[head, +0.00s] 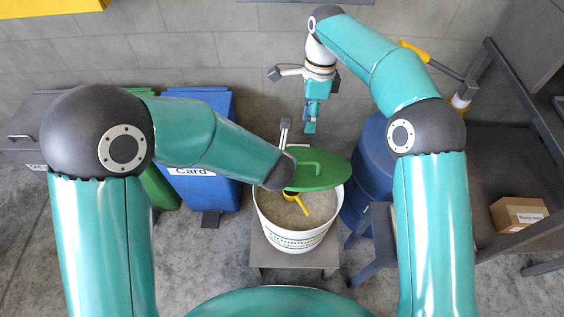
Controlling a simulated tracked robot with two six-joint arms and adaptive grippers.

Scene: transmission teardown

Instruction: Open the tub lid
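The white tub (298,240) with green print stands on a low grey stand in the middle. Its round green lid (322,168), with a raised handle, sits over the back of the opening, shifted back and right. The front of the opening is uncovered and shows tan granular contents with a yellow scoop (298,203). My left arm reaches to the lid's left edge; its end hides the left gripper, so I cannot see whether it holds the lid. My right gripper (310,128) points down behind the lid, apart from it in the picture; its fingers show edge-on, with nothing visible in them.
A blue bin (208,185) marked Card and a green bin (160,187) stand left. A blue drum (372,165) stands close behind the tub on the right. A bench with a cardboard box (518,214) is at far right. Floor at front left is clear.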

